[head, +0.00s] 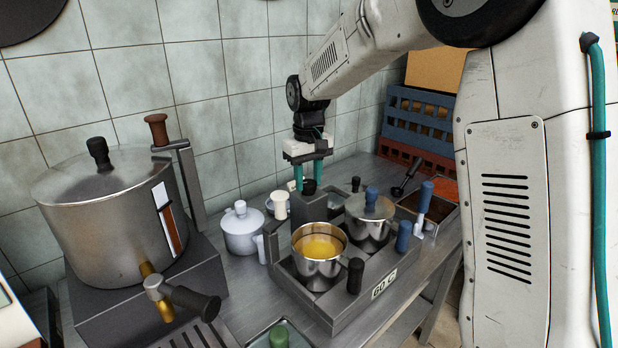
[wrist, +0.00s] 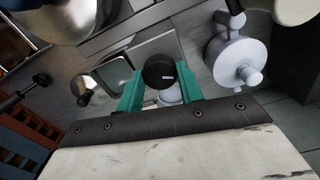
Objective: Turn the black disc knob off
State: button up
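The black disc knob (wrist: 158,73) shows in the wrist view as a round dark disc with a short white mark. It lies between the two green fingertips of my gripper (wrist: 160,80), with slight gaps seeming to show at its sides. In the head view my gripper (head: 308,182) points down at the back of the counter, with the black knob (head: 309,187) at its fingertips, partly hidden. The fingers are apart and I see no firm grip.
A white lidded pot (head: 240,230) and a white cup (head: 279,204) stand left of the knob. A pot of yellow liquid (head: 318,272) and a lidded steel pot (head: 369,232) sit in front. A large steel boiler (head: 105,230) stands far left; blue and red racks (head: 418,115) at back right.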

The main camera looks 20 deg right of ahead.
aim_at(309, 182)
jog(key=shift+n, duration=2.4)
jog(key=shift+c, duration=0.4)
jog(key=o, duration=1)
jog(key=shift+r, duration=3.95)
